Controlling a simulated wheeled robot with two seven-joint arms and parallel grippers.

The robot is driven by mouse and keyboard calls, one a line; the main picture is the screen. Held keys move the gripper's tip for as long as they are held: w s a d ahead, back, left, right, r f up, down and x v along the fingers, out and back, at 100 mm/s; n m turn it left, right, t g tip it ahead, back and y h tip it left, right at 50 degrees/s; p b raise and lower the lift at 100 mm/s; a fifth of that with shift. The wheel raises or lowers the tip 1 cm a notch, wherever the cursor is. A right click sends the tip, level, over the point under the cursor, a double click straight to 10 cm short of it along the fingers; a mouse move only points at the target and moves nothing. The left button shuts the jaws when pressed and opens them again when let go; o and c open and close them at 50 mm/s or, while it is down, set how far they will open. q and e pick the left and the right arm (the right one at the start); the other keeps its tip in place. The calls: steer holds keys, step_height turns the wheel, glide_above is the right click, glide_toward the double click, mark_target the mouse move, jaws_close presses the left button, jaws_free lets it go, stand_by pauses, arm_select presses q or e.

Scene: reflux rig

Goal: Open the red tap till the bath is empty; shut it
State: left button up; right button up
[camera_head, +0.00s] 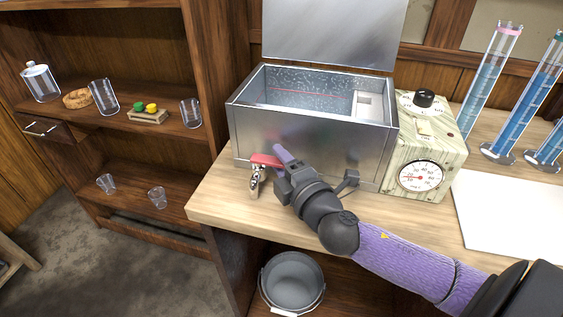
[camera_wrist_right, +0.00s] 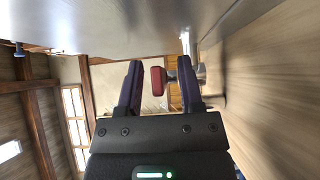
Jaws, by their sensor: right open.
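The metal bath (camera_head: 300,135) stands on the wooden bench with its lid (camera_head: 330,35) raised. Its inside walls look speckled and carry a red line; I cannot tell how much liquid is in it. The tap's red handle (camera_head: 265,160) is at the bath's lower front left, above a metal spout (camera_head: 257,182). My right gripper (camera_head: 280,160) is open at the tap. In the right wrist view the red handle (camera_wrist_right: 158,81) shows between its two spread fingers, not clamped. A grey bucket (camera_head: 291,283) stands below the bench front. My left gripper is out of view.
A control box (camera_head: 435,150) with a black knob and round dial adjoins the bath's right side. Blue-filled cylinders (camera_head: 484,85) and a white sheet (camera_head: 510,210) are farther right. A shelf with glassware (camera_head: 104,97) stands left. Bare bench (camera_head: 225,200) shows left of the tap.

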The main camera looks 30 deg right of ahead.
steer(key=shift+c, duration=0.3)
jaws_close()
